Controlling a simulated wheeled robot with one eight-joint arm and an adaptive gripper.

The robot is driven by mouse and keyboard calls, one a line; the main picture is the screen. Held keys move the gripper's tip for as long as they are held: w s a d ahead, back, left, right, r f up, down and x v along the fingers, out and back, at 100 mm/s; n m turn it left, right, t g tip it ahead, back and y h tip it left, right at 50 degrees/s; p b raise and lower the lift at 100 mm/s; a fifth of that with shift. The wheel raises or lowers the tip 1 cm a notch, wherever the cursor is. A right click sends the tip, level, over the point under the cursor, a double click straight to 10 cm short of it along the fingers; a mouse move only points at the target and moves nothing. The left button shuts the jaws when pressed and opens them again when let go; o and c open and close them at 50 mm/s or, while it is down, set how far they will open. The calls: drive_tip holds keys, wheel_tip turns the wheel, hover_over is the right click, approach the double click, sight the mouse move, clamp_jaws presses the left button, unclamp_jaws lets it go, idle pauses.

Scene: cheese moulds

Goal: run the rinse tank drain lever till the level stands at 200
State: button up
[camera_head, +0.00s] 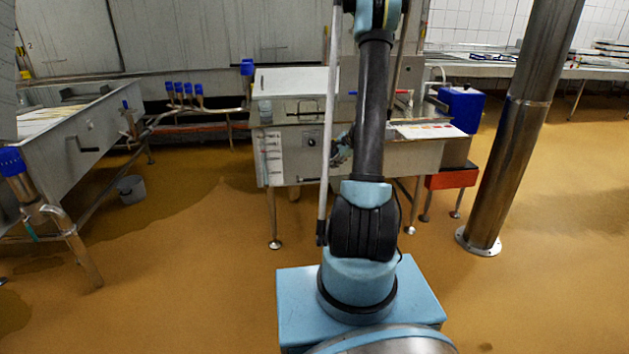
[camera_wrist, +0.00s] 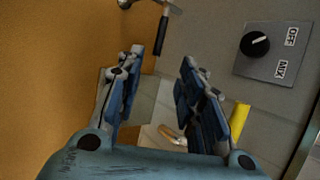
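My gripper (camera_wrist: 163,58) is open and empty in the wrist view, with its two blue-grey fingers apart. A lever (camera_wrist: 161,34) with a black grip and a metal top shows just beyond the fingertips; I cannot tell for certain that it is the drain lever, and no contact shows. The steel tank unit (camera_head: 345,158) stands at the centre of the head view, partly hidden behind my arm. Its front panel carries a knob, which reads OFF and MIX in the wrist view (camera_wrist: 258,45). No level reading of 200 is legible, and the water is not visible.
A yellow part (camera_wrist: 239,121) and a curved brassy part (camera_wrist: 172,134) lie near the right finger in the wrist view. A steel trough (camera_head: 80,140) stands at left, a steel column (camera_head: 505,150) at right. A blue container (camera_head: 461,108) stands behind.

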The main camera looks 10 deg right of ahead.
sight(313, 179)
drive_tip(key=x, duration=1.8)
drive_tip(key=shift+w+d+r, duration=0.1)
drive_tip(key=shift+w, duration=0.05)
clamp_jaws()
